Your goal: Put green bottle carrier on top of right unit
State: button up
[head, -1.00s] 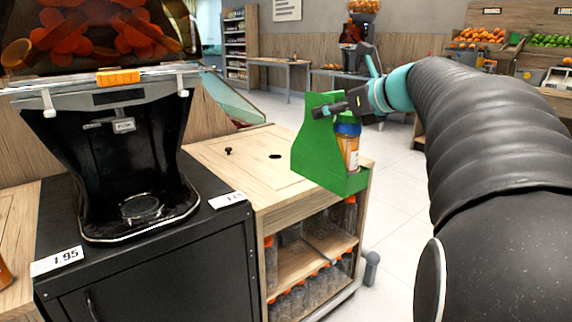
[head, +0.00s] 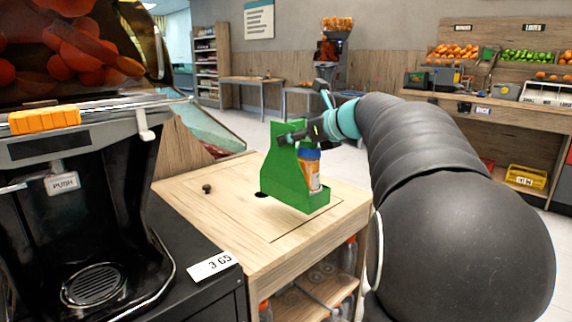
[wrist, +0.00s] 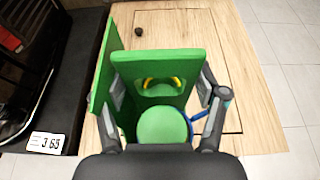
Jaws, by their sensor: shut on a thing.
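The green bottle carrier (head: 290,182) is held upright by its tall back panel, with a bottle with a blue cap and orange label (head: 309,170) in it. My gripper (head: 300,134) is shut on the carrier near its top. In the wrist view the carrier (wrist: 160,65) sits between the two fingers of my gripper (wrist: 162,95). The right unit (head: 325,216) is the wooden cabinet with bottles on its shelves. In the head view the carrier appears over its top; I cannot tell whether it touches. The wooden top also shows in the wrist view (wrist: 255,120).
The black juicer (head: 80,200) on a black cabinet stands to the left, with a price tag (head: 212,265) at its edge. A small dark knob (head: 207,189) and a round hole lie on the wooden top. Fruit shelves (head: 500,60) stand at the back right.

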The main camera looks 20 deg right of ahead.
aim_at(292, 157)
jog(key=w+f, duration=0.1)
jog(key=w+d+f, duration=0.1)
jog(key=w, duration=0.1)
jog(key=w+f, duration=0.1)
jog(key=w, duration=0.1)
jog(key=shift+w+d+f, duration=0.15)
jog(key=shift+d+f, duration=0.05)
jog(key=shift+d, duration=0.15)
jog(key=shift+f+b, duration=0.4)
jog(key=shift+f, duration=1.7)
jog(key=o, duration=1.6)
jog(key=shift+o, duration=0.2)
jog(key=v, duration=1.2)
